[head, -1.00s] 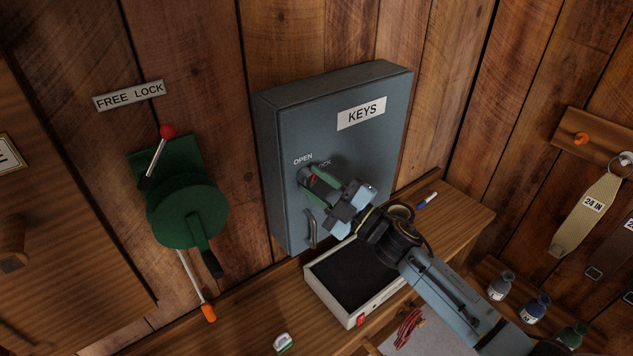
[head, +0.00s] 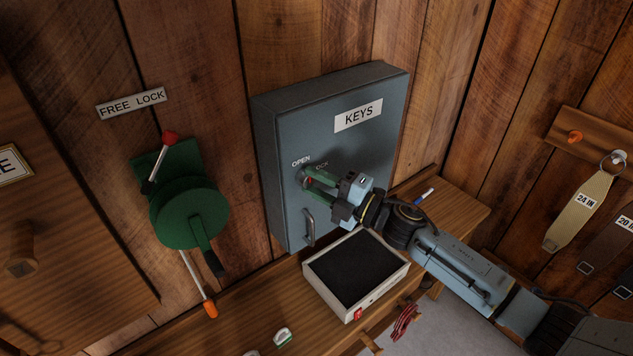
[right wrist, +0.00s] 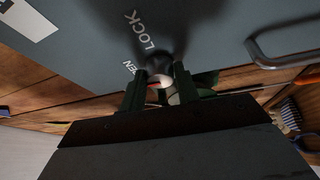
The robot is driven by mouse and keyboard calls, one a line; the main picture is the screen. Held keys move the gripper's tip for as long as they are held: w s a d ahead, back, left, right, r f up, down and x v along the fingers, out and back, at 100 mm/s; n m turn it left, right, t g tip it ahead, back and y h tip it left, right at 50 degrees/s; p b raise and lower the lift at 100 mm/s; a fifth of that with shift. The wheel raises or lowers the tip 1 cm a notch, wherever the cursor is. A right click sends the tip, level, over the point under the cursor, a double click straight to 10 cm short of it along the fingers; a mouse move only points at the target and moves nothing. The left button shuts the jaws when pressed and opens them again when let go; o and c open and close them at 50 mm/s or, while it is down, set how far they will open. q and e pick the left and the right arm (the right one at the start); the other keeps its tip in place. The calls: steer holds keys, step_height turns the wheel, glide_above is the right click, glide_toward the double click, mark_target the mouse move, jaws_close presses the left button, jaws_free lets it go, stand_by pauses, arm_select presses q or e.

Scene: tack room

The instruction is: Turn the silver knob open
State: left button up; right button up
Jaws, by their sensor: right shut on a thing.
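The silver knob (right wrist: 160,78) is on the door of the grey-blue key cabinet (head: 285,150), below the OPEN and LOCK lettering. A small red mark shows on the knob. My right gripper (head: 311,181) is shut on the knob, with a green finger on each side of it. In the right wrist view, the fingers (right wrist: 158,88) flank the knob closely, and LOCK and part of OPEN are readable beside it. The fingers partly hide the knob in the head view. The cabinet door looks closed. My left gripper is not in view.
A door handle (head: 309,228) is below the knob. A black-lined tray (head: 393,284) stands on the wooden shelf (head: 455,218) under the cabinet. A green winch (head: 188,213) with levers is on the wall at left. Straps (head: 578,210) hang at right.

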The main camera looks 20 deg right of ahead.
steer(key=o, duration=1)
steer(key=shift+c, duration=0.2)
steer(key=b+v, duration=0.3)
steer(key=v, duration=1)
steer(key=shift+d, duration=0.2)
steer(key=shift+s, duration=0.1)
